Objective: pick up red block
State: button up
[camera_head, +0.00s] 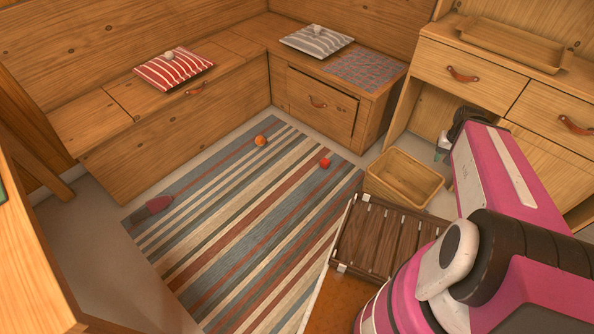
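A small bright red object (325,162), likely the red block, lies on the striped rug (250,215) near its right edge. It is too small to make out its exact shape. My pink and black arm fills the right side of the view. A dark part at the arm's far end, likely my gripper (464,128), shows partly behind the pink link, right of the wooden bin. It is apart from the red object. Its fingers are too hidden to tell whether they are open or shut.
An orange ball (260,140) and a maroon item (159,204) lie on the rug. A wooden bin (404,178) and slatted rack (384,238) stand to the right. A bench with cushions (172,70) and a drawer cabinet (470,75) border the floor. The rug's middle is clear.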

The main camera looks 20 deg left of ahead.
aim_at(325, 162)
jog(key=u, duration=1.1)
jog(key=k+u, duration=0.2)
jog(key=u, duration=0.2)
jog(key=k+u, duration=0.2)
jog(key=u, duration=0.15)
jog(key=k+u, duration=0.2)
jog(key=u, duration=0.2)
